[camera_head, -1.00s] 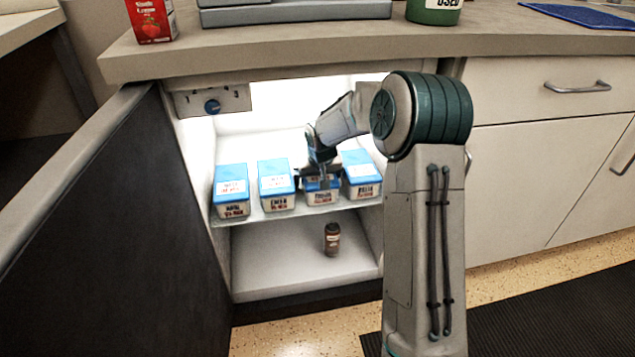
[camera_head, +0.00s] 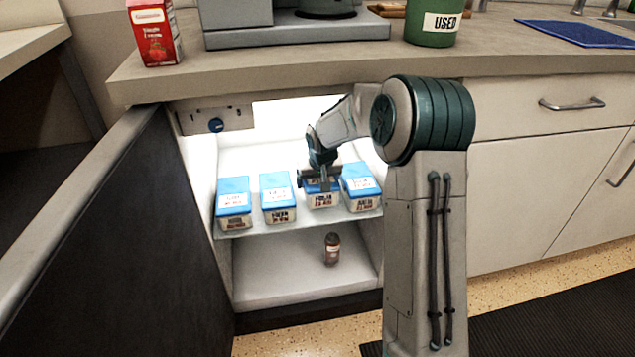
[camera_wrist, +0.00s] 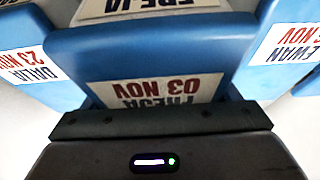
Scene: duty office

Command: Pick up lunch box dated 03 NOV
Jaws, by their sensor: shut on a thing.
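The lunch box labelled FREJA 03 NOV (camera_wrist: 160,90) fills the middle of the wrist view, its label upside down. It has a blue lid and a pale body. In the head view this lunch box (camera_head: 324,201) is third from the left in a row on the upper shelf. My gripper (camera_head: 322,184) is above it, shut on it; its dark jaw bar (camera_wrist: 160,121) crosses the label in the wrist view. My gripper covers part of the lid. Whether the box's underside touches the shelf is hard to tell.
Similar boxes stand close on both sides: DALIA 23 NOV (camera_wrist: 22,62) and EWAN (camera_wrist: 295,45) in the wrist view. A brown jar (camera_head: 332,249) stands on the lower shelf. The open door (camera_head: 120,230) is at left, and the counter (camera_head: 300,75) overhangs the lit cabinet.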

